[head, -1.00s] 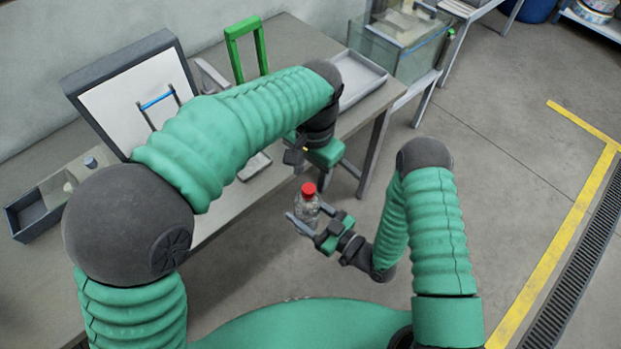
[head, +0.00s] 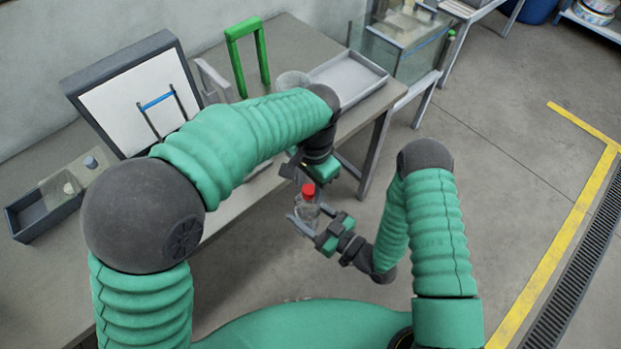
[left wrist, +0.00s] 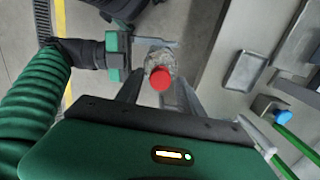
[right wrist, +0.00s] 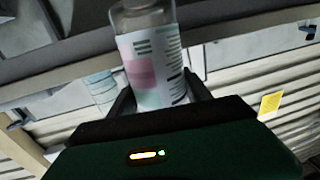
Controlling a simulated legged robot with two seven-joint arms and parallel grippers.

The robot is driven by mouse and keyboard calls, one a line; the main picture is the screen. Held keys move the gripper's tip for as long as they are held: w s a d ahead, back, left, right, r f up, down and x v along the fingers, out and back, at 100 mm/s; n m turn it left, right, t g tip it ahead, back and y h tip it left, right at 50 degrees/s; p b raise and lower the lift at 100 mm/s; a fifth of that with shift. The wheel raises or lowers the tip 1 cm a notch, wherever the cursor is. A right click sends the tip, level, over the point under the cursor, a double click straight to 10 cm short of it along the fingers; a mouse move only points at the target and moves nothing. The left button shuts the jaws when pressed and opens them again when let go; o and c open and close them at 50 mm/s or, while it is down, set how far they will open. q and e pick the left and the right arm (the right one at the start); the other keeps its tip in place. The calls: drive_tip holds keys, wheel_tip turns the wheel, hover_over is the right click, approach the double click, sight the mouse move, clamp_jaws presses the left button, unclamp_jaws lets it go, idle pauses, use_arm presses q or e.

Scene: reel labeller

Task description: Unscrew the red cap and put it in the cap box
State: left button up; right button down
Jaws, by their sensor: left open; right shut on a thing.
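The red cap (head: 308,189) sits on top of a clear bottle (head: 308,209) that stands about upright. My right gripper (head: 309,222) is shut on the bottle, away from the table's front edge; the right wrist view shows the bottle's printed label (right wrist: 150,70). My left gripper (head: 298,176) is open just above the cap. In the left wrist view the cap (left wrist: 161,79) lies between the spread fingers, seen from above; I cannot tell whether they touch it. A dark open box (head: 36,226) at the table's left end may be the cap box.
A framed white panel (head: 115,95), a green stand (head: 233,62) and a grey tray (head: 350,78) stand on the table. A small blue-grey piece (head: 91,162) lies near the dark box. A glass tank (head: 400,50) is beyond the table. The floor at right is clear.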

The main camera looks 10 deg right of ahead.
use_arm(q)
drive_tip(key=shift+c, duration=0.3)
clamp_jaws()
drive_tip(key=shift+o, duration=0.7)
unclamp_jaws()
wheel_tip(320, 180, up, 8)
drive_tip(key=shift+d+r, duration=0.1)
drive_tip(key=shift+d, duration=0.05)
drive_tip(key=shift+c, duration=0.4)
drive_tip(key=f, duration=0.8)
drive_tip(key=shift+a+f, duration=0.1)
drive_tip(key=shift+a, duration=0.1)
drive_tip(key=shift+c, duration=0.4)
